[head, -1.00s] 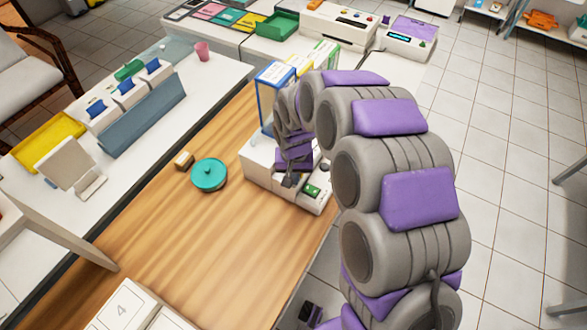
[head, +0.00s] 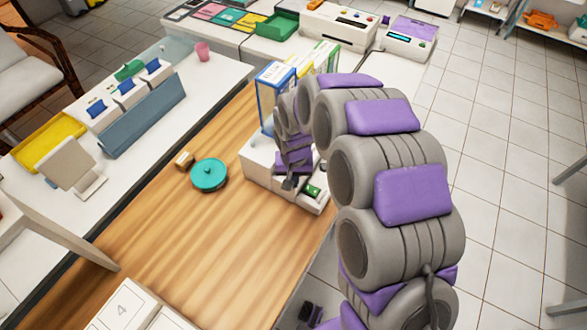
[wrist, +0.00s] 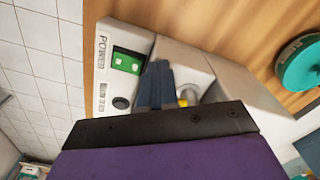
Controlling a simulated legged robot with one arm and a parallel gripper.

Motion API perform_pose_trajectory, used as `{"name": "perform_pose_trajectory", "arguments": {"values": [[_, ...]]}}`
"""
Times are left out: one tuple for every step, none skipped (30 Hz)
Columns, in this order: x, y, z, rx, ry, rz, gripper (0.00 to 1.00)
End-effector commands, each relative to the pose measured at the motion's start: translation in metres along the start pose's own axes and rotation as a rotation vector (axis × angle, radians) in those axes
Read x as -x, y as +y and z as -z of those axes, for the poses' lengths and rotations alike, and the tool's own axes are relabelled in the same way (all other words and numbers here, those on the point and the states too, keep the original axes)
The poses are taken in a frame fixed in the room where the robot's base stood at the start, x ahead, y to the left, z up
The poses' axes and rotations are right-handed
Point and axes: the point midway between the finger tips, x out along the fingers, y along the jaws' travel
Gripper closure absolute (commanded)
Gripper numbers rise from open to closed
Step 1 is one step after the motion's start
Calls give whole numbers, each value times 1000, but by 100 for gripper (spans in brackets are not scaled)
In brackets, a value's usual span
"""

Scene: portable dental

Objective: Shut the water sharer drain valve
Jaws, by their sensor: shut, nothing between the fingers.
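A white machine (head: 258,172) stands on the right edge of the wooden table; I take it for the water sharer. In the wrist view it has a panel (wrist: 102,75) marked POWER with a green switch (wrist: 127,62) and a dark round knob. My gripper (wrist: 156,82) is shut and empty, its dark fingers over the machine beside the panel. In the head view my gripper (head: 289,184) is low at the machine's front part. A small yellow part (wrist: 186,94) shows just right of the fingers, partly hidden; I cannot tell whether it is the drain valve or whether the fingers touch it.
A teal round lidded pot (head: 209,174) and a small brown block (head: 184,160) are on the wooden table (head: 190,235) left of the machine. Upright boxes (head: 276,88) stand behind the machine. Tiled floor lies to the right.

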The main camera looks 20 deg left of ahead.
Motion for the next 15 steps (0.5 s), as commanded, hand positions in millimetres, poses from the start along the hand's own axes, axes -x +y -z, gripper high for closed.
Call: {"name": "perform_pose_trajectory", "arguments": {"values": [[-2,0,0,0,-1,0,100],[-2,0,0,0,-1,0,100],[-3,0,0,-1,0,0,100],[-4,0,0,-1,0,0,100],[-4,0,0,-1,0,0,100],[-5,0,0,-1,-1,0,100],[-5,0,0,-1,-1,0,100],[-5,0,0,0,-2,0,100],[-5,0,0,0,-2,-1,100],[-6,0,1,0,-3,-1,100],[-6,0,0,0,-3,-1,100],[-6,0,0,0,-4,-1,100],[-6,0,0,0,-4,-1,100],[-6,0,1,0,-5,-2,100],[-6,0,1,-1,-5,-2,100]]}}
